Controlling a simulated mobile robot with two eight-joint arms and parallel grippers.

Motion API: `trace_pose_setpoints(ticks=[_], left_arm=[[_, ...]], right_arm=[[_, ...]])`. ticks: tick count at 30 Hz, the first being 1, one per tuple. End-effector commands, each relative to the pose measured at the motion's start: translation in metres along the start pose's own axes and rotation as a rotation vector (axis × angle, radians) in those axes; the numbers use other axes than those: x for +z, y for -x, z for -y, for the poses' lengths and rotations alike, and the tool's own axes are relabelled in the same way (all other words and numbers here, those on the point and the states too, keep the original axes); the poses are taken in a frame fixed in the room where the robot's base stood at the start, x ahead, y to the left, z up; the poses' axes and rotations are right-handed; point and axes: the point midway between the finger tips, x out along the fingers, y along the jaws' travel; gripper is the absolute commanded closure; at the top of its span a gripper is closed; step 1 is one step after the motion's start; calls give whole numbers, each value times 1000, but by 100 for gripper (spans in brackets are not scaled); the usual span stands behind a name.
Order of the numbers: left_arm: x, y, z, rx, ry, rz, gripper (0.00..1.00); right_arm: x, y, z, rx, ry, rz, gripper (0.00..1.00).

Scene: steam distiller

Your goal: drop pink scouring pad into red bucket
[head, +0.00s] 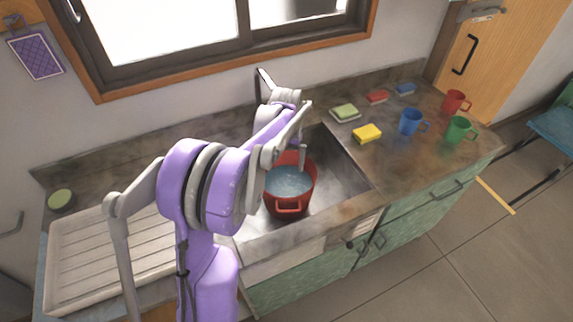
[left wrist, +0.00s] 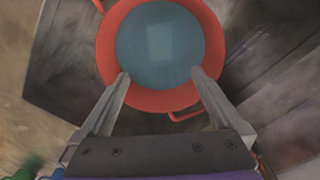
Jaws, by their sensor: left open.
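The red bucket (head: 290,207) stands upright in the sink and holds bluish water. In the left wrist view the bucket (left wrist: 107,42) lies below and ahead of my fingers. A pale square patch shows in its water; I cannot tell whether it is a pad or a reflection. My left gripper (head: 286,160) is above the bucket, its fingers (left wrist: 160,74) apart with nothing between them. A small reddish pad (head: 377,97) lies on the counter at the back; I cannot tell whether it is the pink scouring pad. My right gripper is not in view.
A yellow sponge (head: 367,133), a green sponge (head: 345,111) and a blue pad (head: 404,89) lie right of the sink. Blue (head: 409,122), green (head: 459,131) and red (head: 454,102) mugs stand farther right. A white drainer (head: 90,262) is left of the sink.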

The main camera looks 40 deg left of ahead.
Motion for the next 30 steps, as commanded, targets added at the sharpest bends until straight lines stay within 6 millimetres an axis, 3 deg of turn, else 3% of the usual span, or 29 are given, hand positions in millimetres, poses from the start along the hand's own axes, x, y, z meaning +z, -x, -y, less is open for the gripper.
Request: trace_pose_setpoints(ticks=[1, 4, 22, 26, 30], left_arm=[[-2, 13, 0, 1, 1, -4, 0], [-2, 22, 0, 0, 1, -3, 0], [5, 25, -6, -1, -8, -10, 0], [22, 39, -25, -4, -36, -51, 0], [62, 59, -60, -4, -89, -137, 0]], right_arm=[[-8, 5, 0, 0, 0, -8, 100], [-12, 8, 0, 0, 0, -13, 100], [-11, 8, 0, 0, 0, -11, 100], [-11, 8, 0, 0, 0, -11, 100], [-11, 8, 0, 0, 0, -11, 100]])
